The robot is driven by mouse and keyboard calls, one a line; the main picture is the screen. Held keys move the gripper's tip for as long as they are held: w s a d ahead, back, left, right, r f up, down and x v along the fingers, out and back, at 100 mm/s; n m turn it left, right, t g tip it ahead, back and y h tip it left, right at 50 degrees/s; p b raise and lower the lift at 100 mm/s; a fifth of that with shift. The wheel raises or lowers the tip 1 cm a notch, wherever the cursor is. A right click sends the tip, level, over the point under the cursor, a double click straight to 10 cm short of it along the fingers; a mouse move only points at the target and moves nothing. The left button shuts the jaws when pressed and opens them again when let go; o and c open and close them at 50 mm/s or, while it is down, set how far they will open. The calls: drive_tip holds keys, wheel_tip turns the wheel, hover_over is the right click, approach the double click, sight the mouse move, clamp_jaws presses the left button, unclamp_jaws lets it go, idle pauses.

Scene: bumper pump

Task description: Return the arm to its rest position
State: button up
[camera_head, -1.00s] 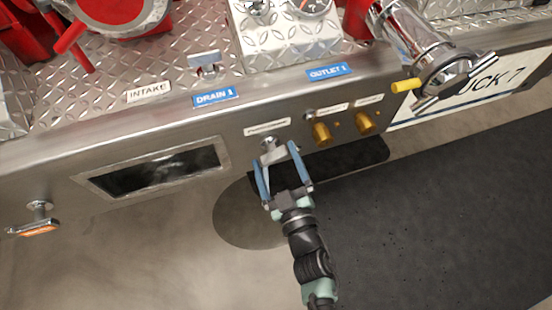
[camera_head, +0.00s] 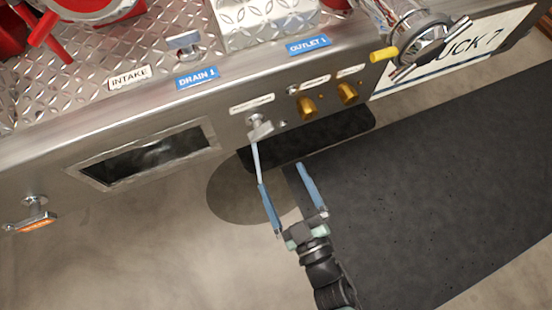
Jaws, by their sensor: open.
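My gripper (camera_head: 292,200) is in the lower middle of the head view, with two blue fingers spread wide and nothing between them. It is in front of and below the bumper panel (camera_head: 180,115). A small metal knob or handle (camera_head: 259,127) sits on the panel under a white label, just beyond the fingertips. A thin light rod runs from near this knob toward the left finger; I cannot tell whether it is part of the finger. My black arm runs down to the bottom edge.
Two brass fittings (camera_head: 306,107) are right of the knob. A chrome outlet with a yellow tip (camera_head: 383,54) juts out at upper right. A framed opening (camera_head: 145,155) and an orange-tagged handle (camera_head: 36,222) are on the left. The floor (camera_head: 130,260) below is clear, with a dark mat (camera_head: 430,190).

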drive_tip(key=shift+s+d, duration=0.1)
drive_tip(key=shift+s, duration=0.45)
drive_tip(key=w+a+r+m+t+h, duration=0.1)
drive_tip(key=w+r+m+t+h, duration=0.1)
drive_tip(key=w+r, duration=0.6)
drive_tip(key=w+a+r+m+t+h, duration=0.1)
drive_tip(key=w+a+r+m+t, duration=0.15)
drive_tip(key=r, duration=0.95)
drive_tip(key=w+a+r+m+t+h, duration=0.1)
drive_tip(key=w+r+m+h, duration=0.1)
drive_tip(key=w+r, duration=0.65)
drive_tip(key=s+r+m+t, duration=0.15)
drive_tip(key=s+r, duration=0.25)
drive_tip(key=r, duration=0.7)
drive_tip(key=s+r+t, duration=0.2)
drive_tip(key=s+r, duration=0.3)
drive_tip(key=r, duration=0.7)
drive_tip(key=s+r+t, duration=0.1)
drive_tip(key=s+r, duration=0.3)
drive_tip(key=r, duration=0.7)
wheel_tip(320, 180, up, 27)
drive_tip(key=p, duration=2.7)
drive_tip(key=shift+d+h, duration=0.25)
drive_tip(key=shift+h, duration=0.05)
drive_tip(key=shift+w, duration=0.1)
drive_tip(key=shift+c, duration=0.2)
